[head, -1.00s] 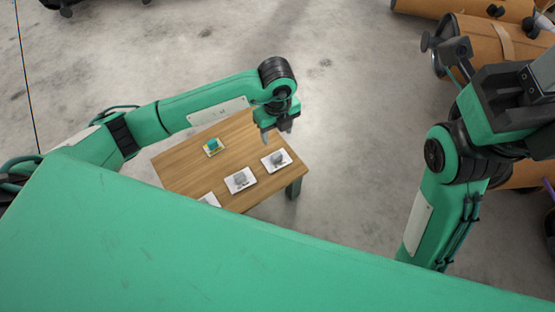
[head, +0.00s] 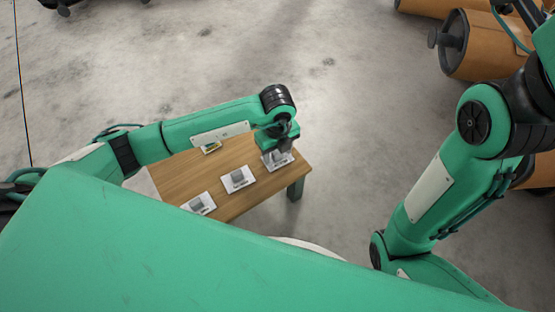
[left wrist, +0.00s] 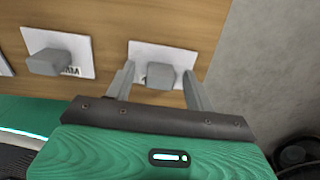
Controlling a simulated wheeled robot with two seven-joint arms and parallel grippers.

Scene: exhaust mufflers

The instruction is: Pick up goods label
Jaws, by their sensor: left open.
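White goods labels with grey blocks on them lie in a row on the wooden table. My left gripper (head: 277,155) is at the rightmost label (head: 284,165), partly hiding it in the head view. In the left wrist view, the open fingers of my left gripper (left wrist: 158,70) stand on either side of the grey block (left wrist: 160,76) on that white label (left wrist: 150,48). I cannot tell whether they touch it. The middle label (head: 229,187) also shows in the left wrist view (left wrist: 85,45), with dark printed letters. My right gripper is out of the picture.
The wooden table (head: 180,176) has a third label (head: 206,209) at its near edge and a small yellow and green item (head: 212,149) partly behind my left arm. Brown cylinders (head: 482,52) lie on the floor at the upper right. The floor right of the table is clear.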

